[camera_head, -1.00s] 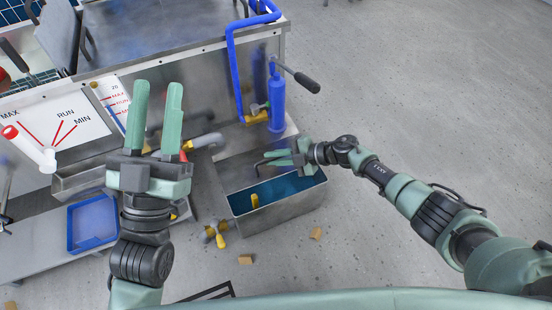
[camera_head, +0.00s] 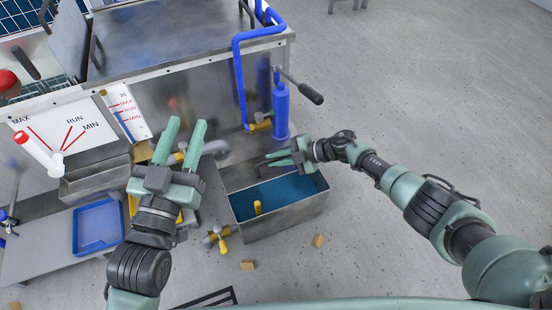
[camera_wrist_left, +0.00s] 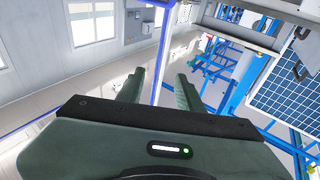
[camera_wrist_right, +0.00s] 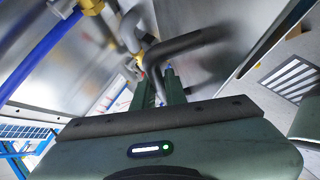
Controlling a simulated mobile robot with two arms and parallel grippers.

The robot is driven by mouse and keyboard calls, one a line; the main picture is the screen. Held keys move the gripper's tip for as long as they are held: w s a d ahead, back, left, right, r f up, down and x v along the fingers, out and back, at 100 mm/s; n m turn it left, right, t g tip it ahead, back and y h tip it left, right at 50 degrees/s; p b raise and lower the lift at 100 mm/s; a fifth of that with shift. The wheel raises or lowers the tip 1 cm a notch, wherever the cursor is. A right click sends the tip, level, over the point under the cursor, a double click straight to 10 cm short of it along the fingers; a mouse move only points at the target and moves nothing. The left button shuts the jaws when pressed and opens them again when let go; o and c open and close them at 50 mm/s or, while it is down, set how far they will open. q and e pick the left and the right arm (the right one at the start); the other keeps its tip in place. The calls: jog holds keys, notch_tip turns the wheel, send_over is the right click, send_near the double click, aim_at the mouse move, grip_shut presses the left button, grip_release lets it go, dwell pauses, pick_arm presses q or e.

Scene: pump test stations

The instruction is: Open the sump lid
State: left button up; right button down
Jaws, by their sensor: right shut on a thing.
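The sump (camera_head: 285,228) is a grey metal box on the floor with blue liquid showing inside and a yellow object (camera_head: 257,208) in it. Its grey lid (camera_head: 235,178) stands raised at the back of the opening. My right gripper (camera_head: 285,158) is at the lid, shut on its dark bar handle (camera_head: 268,163). The bent handle (camera_wrist_right: 182,43) also shows between the fingers in the right wrist view. My left gripper (camera_head: 185,130) is open and empty, left of the sump. In the left wrist view its fingers (camera_wrist_left: 160,88) are apart with nothing between them.
A blue cylinder with a lever (camera_head: 281,110) and a blue pipe (camera_head: 239,75) stand behind the sump. A brass valve (camera_head: 217,238) and small tan blocks (camera_head: 318,240) lie on the floor. A blue tray (camera_head: 97,226) is at left.

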pick_arm(q)
jog(key=shift+c, duration=0.3)
jog(key=shift+f, duration=0.15)
jog(key=c, duration=0.5)
jog(key=d+f+m+g, duration=0.1)
jog(key=f, duration=0.2)
jog(key=w+d+f+m+g, duration=0.1)
jog(key=f+m, duration=0.1)
jog(key=f, duration=0.1)
jog(key=d+f+m+g, duration=0.1)
jog(key=f, duration=0.3)
jog(key=shift+w+d+m+y, duration=0.15)
jog(key=shift+w+m+y, duration=0.15)
jog(key=shift+m, duration=0.1)
grip_shut()
jog(key=s+d+f+m+g+y, duration=0.2)
jog(key=s+f+m+y, duration=0.2)
jog(key=f+m, duration=0.8)
jog(key=s+d+f+m+g+y, duration=0.2)
jog(key=s+d+f+m+y, duration=0.15)
jog(key=f+m, duration=0.9)
jog(key=w+a, duration=0.4)
jog(key=w, duration=0.6)
jog(key=shift+a+f+t+y, duration=0.25)
jog(key=shift+t+y, duration=0.05)
jog(key=shift+y, duration=0.15)
